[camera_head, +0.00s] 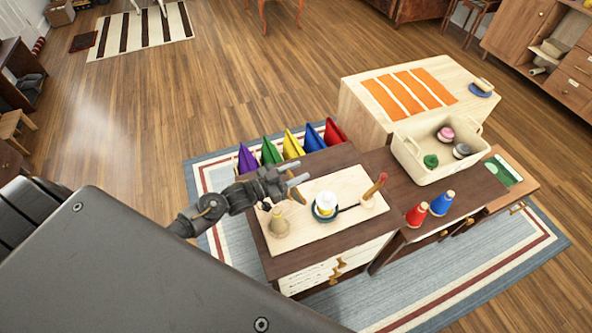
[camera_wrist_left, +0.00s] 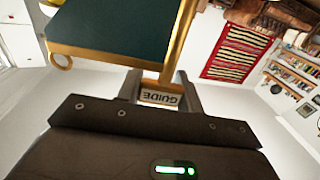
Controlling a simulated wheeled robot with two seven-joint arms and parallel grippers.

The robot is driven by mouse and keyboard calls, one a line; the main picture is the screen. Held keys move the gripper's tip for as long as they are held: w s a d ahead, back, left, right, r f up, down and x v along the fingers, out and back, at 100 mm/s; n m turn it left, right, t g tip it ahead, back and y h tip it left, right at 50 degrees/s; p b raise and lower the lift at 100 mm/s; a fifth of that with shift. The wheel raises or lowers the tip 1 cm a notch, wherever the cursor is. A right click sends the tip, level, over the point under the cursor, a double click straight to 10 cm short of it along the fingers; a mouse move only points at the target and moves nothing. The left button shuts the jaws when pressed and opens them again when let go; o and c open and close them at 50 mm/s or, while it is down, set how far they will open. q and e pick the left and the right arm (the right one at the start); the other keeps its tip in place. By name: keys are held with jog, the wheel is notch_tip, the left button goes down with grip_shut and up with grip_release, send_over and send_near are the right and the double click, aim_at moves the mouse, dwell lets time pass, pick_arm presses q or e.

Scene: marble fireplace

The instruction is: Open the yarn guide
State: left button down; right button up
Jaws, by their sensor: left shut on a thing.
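In the left wrist view the gripper (camera_wrist_left: 158,88) is shut on a small plate labelled "GUIDE" (camera_wrist_left: 160,98), which reads upside down. I take this plate as part of the yarn guide. A dark green panel with a gold edge (camera_wrist_left: 115,28) is just above it, with a gold ring (camera_wrist_left: 61,62) at its corner. The guide's full shape is hidden in the head view. My right gripper is not in view.

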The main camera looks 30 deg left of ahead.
pick_arm(q)
jog(key=shift+a+n+t+y, duration=0.1)
jog(key=shift+n+t+y, duration=0.4)
jog(key=shift+n+y, duration=0.3)
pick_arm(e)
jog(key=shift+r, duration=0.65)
pick_arm(q)
jog(key=c, duration=0.9)
grip_release()
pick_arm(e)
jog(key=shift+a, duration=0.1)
pick_arm(q)
jog(key=shift+s+a+f, duration=0.1)
jog(key=shift+s+a, duration=0.05)
jog(key=shift+s, duration=0.05)
jog(key=b+v, duration=0.2)
jog(key=v, duration=0.8)
jog(key=shift+s, duration=0.15)
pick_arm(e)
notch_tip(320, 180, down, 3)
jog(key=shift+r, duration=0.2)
